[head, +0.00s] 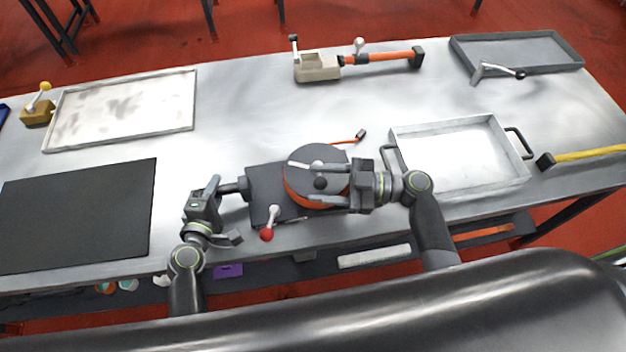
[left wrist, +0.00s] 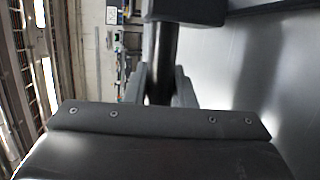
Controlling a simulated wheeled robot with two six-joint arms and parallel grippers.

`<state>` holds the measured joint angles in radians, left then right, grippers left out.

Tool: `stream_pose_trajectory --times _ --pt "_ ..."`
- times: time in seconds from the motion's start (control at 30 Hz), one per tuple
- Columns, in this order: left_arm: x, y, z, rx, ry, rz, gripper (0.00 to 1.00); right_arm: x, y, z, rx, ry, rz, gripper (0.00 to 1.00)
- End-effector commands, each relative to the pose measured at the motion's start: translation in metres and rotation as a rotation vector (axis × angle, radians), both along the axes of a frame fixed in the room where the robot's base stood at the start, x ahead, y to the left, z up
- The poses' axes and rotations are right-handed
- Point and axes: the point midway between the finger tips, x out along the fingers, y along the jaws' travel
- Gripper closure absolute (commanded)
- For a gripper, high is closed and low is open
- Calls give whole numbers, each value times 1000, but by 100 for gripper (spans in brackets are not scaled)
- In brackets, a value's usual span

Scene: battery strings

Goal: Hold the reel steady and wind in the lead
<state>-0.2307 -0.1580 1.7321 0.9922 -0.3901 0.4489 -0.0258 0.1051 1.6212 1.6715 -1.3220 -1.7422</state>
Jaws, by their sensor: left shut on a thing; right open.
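The reel (head: 312,158) has a dark grey top and an orange rim, on a dark base plate (head: 262,180) near the table's front edge. Its pale crank arm (head: 299,165) and a dark knob (head: 320,184) show on top. The orange lead (head: 344,141) runs out behind it to a dark plug (head: 361,134). My left gripper (head: 216,190) is shut on the dark handle (head: 232,188) at the base's left side; the handle also shows in the left wrist view (left wrist: 162,60). My right gripper (head: 338,184) is open at the reel's right, its fingers partly over the top, near the knob.
A red-knobbed lever (head: 268,233) stands at the base's front. A metal tray (head: 460,187) with handles stands at the right, close to my right arm. A dark mat (head: 75,215) and a pale framed board (head: 120,138) lie at the left.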

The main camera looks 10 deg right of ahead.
Motion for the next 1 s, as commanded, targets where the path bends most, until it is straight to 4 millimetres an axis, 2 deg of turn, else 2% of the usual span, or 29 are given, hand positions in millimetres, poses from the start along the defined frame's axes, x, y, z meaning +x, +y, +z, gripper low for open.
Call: stream_pose_trajectory --times 0.03,0.2,0.5,0.87,0.9,1.0 --pt "-4 0 -9 7 18 -5 100 2 7 -1 2 0 0 50" --pt "-4 0 -9 7 18 -5 100 5 19 -1 0 2 0 50" --pt "-4 0 -9 7 18 -5 100 5 22 -1 -1 2 0 50" --pt "-4 0 -9 7 17 -4 100 5 21 -2 -1 3 1 97" --pt "-4 0 -9 6 18 -4 100 5 21 -2 -1 3 1 100" --pt "-4 0 -9 6 18 -4 100 5 21 -2 -2 5 1 100"
